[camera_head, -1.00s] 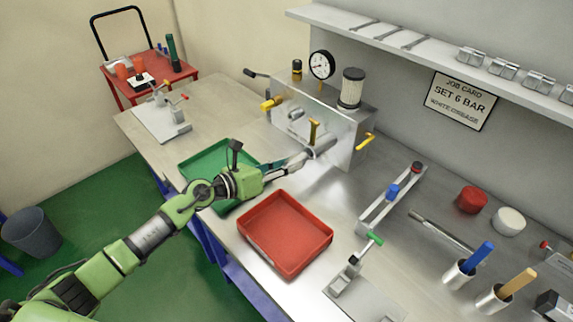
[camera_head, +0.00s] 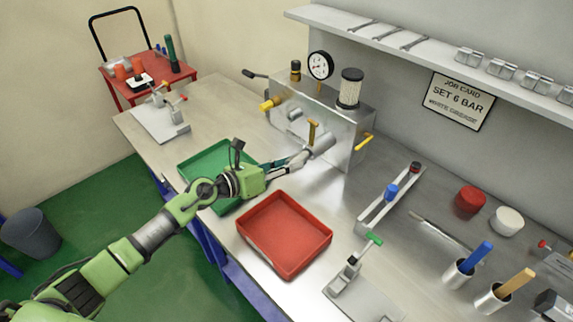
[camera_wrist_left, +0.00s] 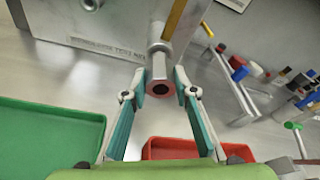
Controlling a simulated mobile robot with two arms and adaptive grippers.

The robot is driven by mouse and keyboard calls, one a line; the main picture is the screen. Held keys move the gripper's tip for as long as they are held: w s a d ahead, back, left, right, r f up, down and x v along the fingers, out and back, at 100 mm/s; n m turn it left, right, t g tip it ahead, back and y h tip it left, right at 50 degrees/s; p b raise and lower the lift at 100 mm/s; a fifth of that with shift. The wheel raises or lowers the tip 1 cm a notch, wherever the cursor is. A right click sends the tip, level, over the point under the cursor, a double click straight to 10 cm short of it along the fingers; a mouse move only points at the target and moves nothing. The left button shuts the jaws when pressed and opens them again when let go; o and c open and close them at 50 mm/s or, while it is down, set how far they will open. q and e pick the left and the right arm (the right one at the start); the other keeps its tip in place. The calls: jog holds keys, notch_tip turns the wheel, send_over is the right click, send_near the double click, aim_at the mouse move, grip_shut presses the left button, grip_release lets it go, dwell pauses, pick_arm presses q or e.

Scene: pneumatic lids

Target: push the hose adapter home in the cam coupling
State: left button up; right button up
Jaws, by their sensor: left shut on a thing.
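The hose adapter (camera_wrist_left: 161,85) is a grey metal tube with a reddish-brown ring and a dark bore at its near end. My left gripper (camera_wrist_left: 161,90) is shut on its sides; the green arm with this gripper (camera_head: 296,158) reaches in from the left. The cam coupling (camera_head: 322,143) is a grey cylinder on the front of the metal test block, with a yellow lever (camera_head: 313,131) standing up from it. In the wrist view the adapter lines up with the coupling (camera_wrist_left: 158,48) and meets it; how deep it sits inside cannot be told. My right gripper is out of view.
The metal block (camera_head: 345,125) carries a gauge (camera_head: 320,66), a filter (camera_head: 350,88) and other yellow levers. A green tray (camera_head: 205,160) lies beneath my left gripper, and a red tray (camera_head: 284,235) lies in front. The bench between block and red tray is clear.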

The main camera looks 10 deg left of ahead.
pick_arm(q)
jog(key=shift+r+x, duration=0.25)
jog(key=shift+x, duration=0.9)
jog(key=o, duration=1.1)
jog(key=shift+w, duration=0.15)
jog(key=shift+o, duration=0.2)
jog(key=shift+a, duration=0.1)
jog(key=p+v, duration=0.1)
jog(key=v, duration=0.6)
